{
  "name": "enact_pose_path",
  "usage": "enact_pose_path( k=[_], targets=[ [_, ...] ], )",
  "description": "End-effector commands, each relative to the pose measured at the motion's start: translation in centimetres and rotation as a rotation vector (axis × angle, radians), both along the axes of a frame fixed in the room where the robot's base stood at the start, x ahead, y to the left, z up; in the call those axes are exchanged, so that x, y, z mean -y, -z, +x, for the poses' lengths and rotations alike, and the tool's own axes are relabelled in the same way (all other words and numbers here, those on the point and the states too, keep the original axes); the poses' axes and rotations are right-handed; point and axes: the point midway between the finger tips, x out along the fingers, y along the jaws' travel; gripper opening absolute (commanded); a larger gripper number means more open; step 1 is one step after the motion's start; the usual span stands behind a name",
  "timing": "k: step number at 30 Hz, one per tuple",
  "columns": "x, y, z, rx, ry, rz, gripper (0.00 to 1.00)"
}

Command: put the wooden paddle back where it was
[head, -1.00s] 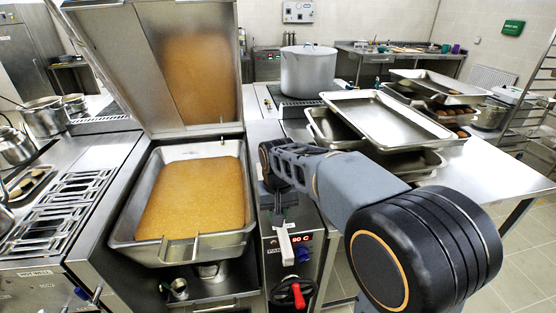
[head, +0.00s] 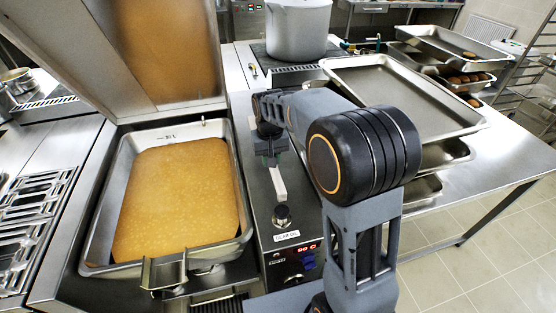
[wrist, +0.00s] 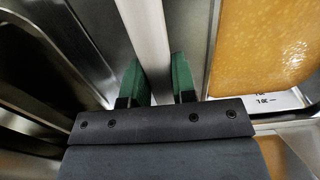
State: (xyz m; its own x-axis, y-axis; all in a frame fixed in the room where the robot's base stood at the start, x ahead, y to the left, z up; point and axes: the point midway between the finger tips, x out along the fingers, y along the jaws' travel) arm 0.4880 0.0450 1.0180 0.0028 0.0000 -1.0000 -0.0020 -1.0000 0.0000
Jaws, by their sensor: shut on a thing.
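My gripper (head: 270,158) is shut on a pale, whitish bar, apparently the paddle (head: 277,184); it looks light grey rather than wood-coloured. The bar hangs below the fingers over the narrow steel console right of the pan. In the wrist view, the green fingertips (wrist: 158,82) stand on either side of the pale bar (wrist: 147,35). The bar's far end is out of the wrist view. I cannot tell whether its lower end touches the console.
The tilting pan (head: 101,215) with orange-brown contents lies left, its lid (head: 70,30) raised behind. A control panel (head: 291,265) with a knob and red display is in front. A stockpot (head: 298,30) stands behind. Stacked trays (head: 340,72) crowd the right table.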

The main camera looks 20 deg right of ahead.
Motion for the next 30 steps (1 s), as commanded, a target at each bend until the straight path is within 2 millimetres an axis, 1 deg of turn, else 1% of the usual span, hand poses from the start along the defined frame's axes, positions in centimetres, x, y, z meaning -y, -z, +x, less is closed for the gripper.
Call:
enact_pose_path(
  k=[1, 3, 6, 12, 23, 30],
  targets=[
    [0.8, 0.5, 1.2, -0.003, 0.005, 0.000, 0.00],
    [1.7, 1.2, 2.6, -0.003, 0.003, 0.000, 0.00],
    [2.5, 3.2, 3.9, -0.004, 0.000, 0.000, 0.00],
    [3.6, 5.7, 5.7, -0.001, -0.002, 0.000, 0.00],
    [4.3, 7.3, 6.8, 0.000, -0.001, 0.000, 0.00],
    [4.3, 10.0, 6.8, -0.001, -0.002, 0.000, 0.00]
  ],
)
